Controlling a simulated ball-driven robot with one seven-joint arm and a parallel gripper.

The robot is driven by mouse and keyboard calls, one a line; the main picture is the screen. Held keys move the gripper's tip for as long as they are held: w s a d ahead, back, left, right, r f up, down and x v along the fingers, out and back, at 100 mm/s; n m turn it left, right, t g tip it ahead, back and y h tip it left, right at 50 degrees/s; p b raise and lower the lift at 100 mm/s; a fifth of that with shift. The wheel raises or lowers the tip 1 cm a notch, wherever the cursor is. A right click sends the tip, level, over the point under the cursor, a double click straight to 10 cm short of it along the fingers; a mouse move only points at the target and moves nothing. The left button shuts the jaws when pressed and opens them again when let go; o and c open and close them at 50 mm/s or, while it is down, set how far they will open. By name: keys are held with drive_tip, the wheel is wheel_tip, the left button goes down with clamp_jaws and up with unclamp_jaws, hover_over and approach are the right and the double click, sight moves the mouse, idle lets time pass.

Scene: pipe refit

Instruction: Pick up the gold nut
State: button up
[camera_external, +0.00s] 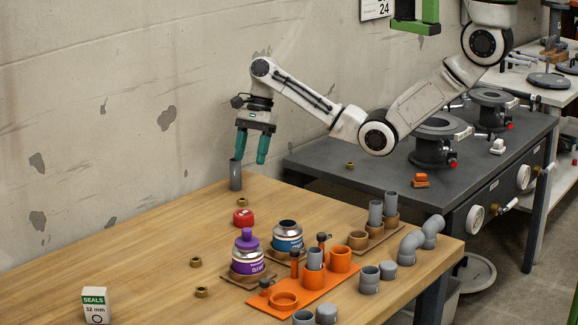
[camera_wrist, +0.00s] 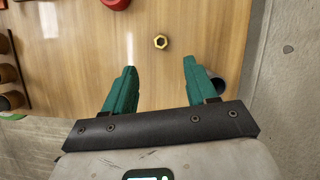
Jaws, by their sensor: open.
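Small gold nuts lie in several places. One gold nut (camera_external: 242,203) lies on the wooden table near its far edge, behind the red cap. In the wrist view a gold nut (camera_wrist: 160,42) lies flat, ahead of the fingertips and roughly centred between them. Two more gold nuts (camera_external: 196,262) lie at the left of the table, and another small nut (camera_external: 350,165) is on the dark bench. My gripper (camera_external: 251,155) is open and empty above the table's far corner. Its teal fingers (camera_wrist: 160,64) point down, apart from any nut.
An upright grey pipe (camera_external: 235,175) stands close to one finger; it shows beside the right finger in the wrist view (camera_wrist: 218,85). A red cap (camera_external: 243,218), a purple-topped can (camera_external: 247,255) and an orange fixture (camera_external: 290,300) stand nearer. The wall (camera_external: 160,100) is behind.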

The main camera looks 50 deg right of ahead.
sight(241, 205)
drive_tip(key=x, duration=1)
drive_tip(key=shift+d+f, duration=0.2)
drive_tip(key=shift+f, duration=0.1)
drive_tip(key=shift+c, duration=0.4)
clamp_jaws()
